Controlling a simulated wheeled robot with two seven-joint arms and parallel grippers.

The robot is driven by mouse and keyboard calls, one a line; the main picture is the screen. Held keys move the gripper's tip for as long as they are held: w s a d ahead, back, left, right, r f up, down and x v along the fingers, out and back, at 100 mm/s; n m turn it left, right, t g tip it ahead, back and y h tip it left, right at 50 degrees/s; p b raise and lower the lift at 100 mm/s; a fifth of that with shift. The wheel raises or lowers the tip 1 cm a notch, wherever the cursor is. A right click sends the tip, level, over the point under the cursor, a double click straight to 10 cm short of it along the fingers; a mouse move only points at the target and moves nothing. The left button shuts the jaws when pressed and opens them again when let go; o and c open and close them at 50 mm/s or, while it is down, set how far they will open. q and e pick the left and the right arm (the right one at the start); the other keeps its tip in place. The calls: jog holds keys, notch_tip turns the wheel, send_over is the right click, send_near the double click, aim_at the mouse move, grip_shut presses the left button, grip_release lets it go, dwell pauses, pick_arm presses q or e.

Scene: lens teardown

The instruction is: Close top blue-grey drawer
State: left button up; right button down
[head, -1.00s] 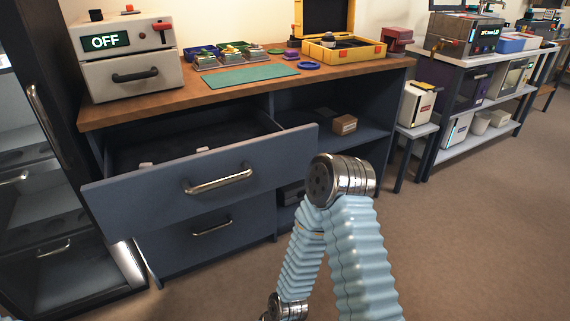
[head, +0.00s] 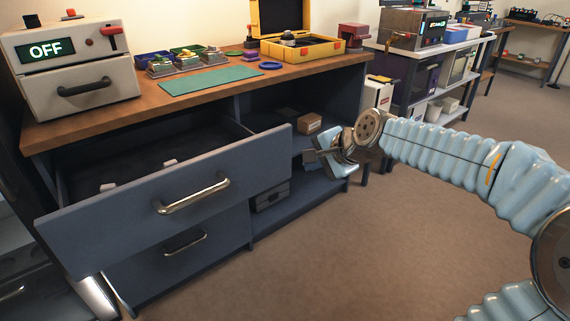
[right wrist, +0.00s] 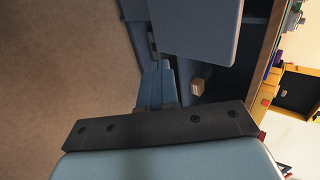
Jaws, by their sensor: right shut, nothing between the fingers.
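The top blue-grey drawer (head: 165,190) is pulled well out of the workbench, with a metal bar handle (head: 193,194) on its front. Inside it are small pale items on a dark floor. In the right wrist view its front panel (right wrist: 198,25) shows at the top. My right gripper (head: 313,158) is to the right of the drawer's right end, apart from it, in front of the open shelves. Its fingers (right wrist: 157,86) are shut and empty. My left gripper is not in view.
A lower drawer (head: 180,248) beneath is closed. A small cardboard box (head: 308,123) stands on the open shelf. The wooden worktop (head: 130,108) holds a green mat (head: 210,80), a yellow case (head: 303,49) and a white OFF machine (head: 78,85). The brown floor in front is clear.

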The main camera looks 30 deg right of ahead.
aim_at(278, 167)
jog(key=x, duration=0.3)
jog(key=w+r+x, duration=0.1)
jog(key=x, duration=0.6)
jog(key=shift+w+b, duration=0.3)
jog(key=shift+b, duration=0.1)
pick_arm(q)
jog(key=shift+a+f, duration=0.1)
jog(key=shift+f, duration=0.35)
pick_arm(e)
jog(key=shift+w+a, duration=0.1)
jog(key=shift+w, duration=0.45)
